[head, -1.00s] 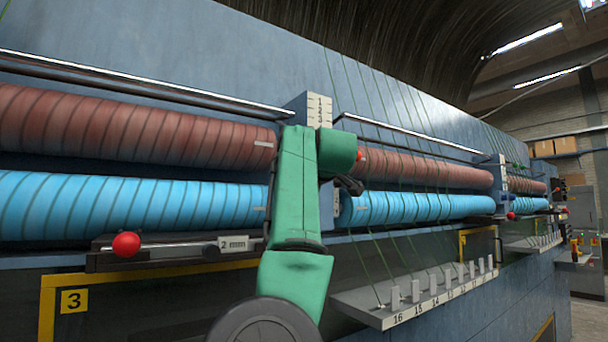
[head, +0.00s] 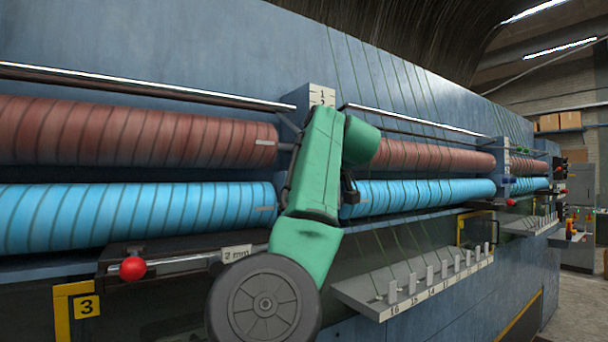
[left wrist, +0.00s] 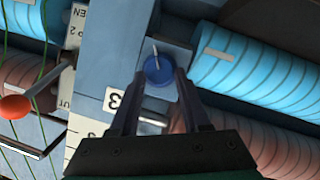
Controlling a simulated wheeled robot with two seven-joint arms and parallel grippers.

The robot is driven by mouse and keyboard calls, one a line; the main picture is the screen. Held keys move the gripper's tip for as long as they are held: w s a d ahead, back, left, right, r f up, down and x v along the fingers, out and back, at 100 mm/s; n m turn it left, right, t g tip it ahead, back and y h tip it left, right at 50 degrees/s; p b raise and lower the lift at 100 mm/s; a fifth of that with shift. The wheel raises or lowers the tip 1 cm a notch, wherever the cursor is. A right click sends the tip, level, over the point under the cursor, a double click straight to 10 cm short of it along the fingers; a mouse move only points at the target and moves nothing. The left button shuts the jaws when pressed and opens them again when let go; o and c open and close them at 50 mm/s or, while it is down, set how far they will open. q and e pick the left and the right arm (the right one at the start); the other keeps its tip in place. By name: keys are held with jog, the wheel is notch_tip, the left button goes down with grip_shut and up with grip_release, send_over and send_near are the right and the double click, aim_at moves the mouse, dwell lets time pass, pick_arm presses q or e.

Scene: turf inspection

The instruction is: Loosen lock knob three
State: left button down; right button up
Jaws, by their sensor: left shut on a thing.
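Lock knob three is a round blue knob (left wrist: 157,73) with a pale line across its upper part, in the left wrist view on a blue-grey block. A plate marked 3 (left wrist: 114,99) sits beside it. My left gripper (left wrist: 161,79) is shut on the knob, one dark finger on each side. My right gripper is in no view.
Brown rollers (head: 130,131) and blue rollers (head: 120,215) run along the machine on both sides of my arm. A red ball handle (head: 132,268) stands out at lower left. A numbered ledge (head: 405,303) juts out at right. An orange-red ball (left wrist: 15,107) is left of the gripper.

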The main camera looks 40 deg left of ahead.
pick_arm(q)
jog(key=shift+w+d+f, duration=0.1)
jog(key=shift+f, duration=0.05)
dwell(0.3)
jog(key=shift+c, duration=1.8)
grip_release()
jog(key=shift+w+d, duration=0.1)
jog(key=shift+w, duration=0.15)
jog(key=v, duration=1.4)
jog(key=shift+r, duration=0.25)
jog(key=shift+d, duration=0.3)
